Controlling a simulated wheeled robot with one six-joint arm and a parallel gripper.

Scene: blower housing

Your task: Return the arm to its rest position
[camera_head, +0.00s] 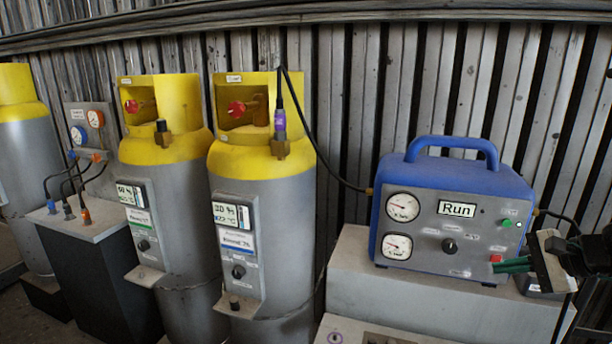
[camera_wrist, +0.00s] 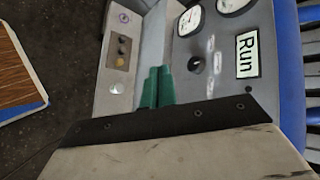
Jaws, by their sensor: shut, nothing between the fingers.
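My gripper (camera_head: 496,266) is at the right edge of the head view, with green fingers pointing left at the lower right of the blue machine's front panel. In the wrist view the green fingers of my gripper (camera_wrist: 157,88) lie side by side, shut and empty. The blue machine (camera_head: 440,150) has a grey panel, two gauges, a black knob and a display (camera_head: 457,209) reading "Run". A green button (camera_head: 507,223) and a red button (camera_head: 495,258) sit on its right side. The fingertips appear close to the red button; whether they touch it I cannot tell.
The machine stands on a grey block (camera_head: 350,280). Two yellow-topped grey cylinders (camera_head: 180,215) (camera_head: 290,205) stand left of it. A black hose (camera_head: 325,172) runs from the right cylinder to the machine. A dark cabinet (camera_head: 105,275) with gauges above is farther left. A corrugated wall stands behind.

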